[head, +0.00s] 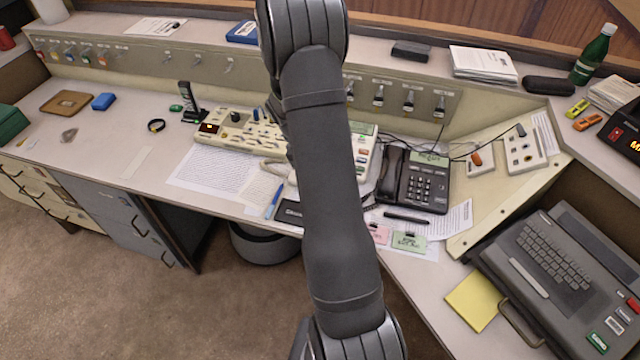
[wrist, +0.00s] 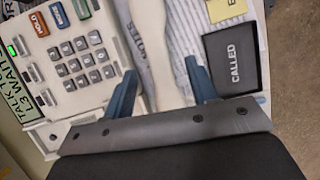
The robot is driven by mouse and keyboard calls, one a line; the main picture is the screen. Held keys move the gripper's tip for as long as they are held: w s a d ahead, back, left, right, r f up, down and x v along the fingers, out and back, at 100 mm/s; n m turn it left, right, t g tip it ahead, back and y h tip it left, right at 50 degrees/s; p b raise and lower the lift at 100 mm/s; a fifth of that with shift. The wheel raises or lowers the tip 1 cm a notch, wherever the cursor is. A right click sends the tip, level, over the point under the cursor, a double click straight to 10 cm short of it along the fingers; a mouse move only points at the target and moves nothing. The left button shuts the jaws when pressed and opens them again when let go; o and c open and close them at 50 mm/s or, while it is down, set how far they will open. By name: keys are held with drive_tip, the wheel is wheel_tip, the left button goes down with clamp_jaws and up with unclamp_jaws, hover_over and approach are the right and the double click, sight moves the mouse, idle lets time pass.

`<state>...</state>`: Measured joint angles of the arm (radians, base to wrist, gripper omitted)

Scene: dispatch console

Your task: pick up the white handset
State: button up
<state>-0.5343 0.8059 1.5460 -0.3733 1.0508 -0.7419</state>
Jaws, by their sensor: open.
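The white handset (wrist: 152,45) runs up the wrist view between the two blue fingers of my gripper (wrist: 162,82). The gripper is open, with a finger on either side of the handset and a visible gap to each. I cannot tell how far down the fingers reach. The handset lies beside the keypad of a white desk phone (wrist: 75,60). In the head view a pale end of the handset (head: 272,168) shows left of my arm. My arm hides the gripper and most of the handset there.
A black tray marked CALLED (wrist: 233,58) lies just right of the right finger. A black desk phone (head: 415,180) with its own handset stands right of my arm. A switch console (head: 240,130), papers and a blue pen (head: 274,201) lie to the left.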

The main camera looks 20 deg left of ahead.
drive_tip(key=shift+a+x, duration=0.15)
drive_tip(key=shift+x, duration=1.2)
drive_tip(key=shift+a+x, duration=0.15)
drive_tip(key=shift+x, duration=1.25)
drive_tip(key=shift+w+f, duration=0.15)
drive_tip(key=shift+w, duration=0.05)
drive_tip(key=shift+c, duration=0.2)
clamp_jaws()
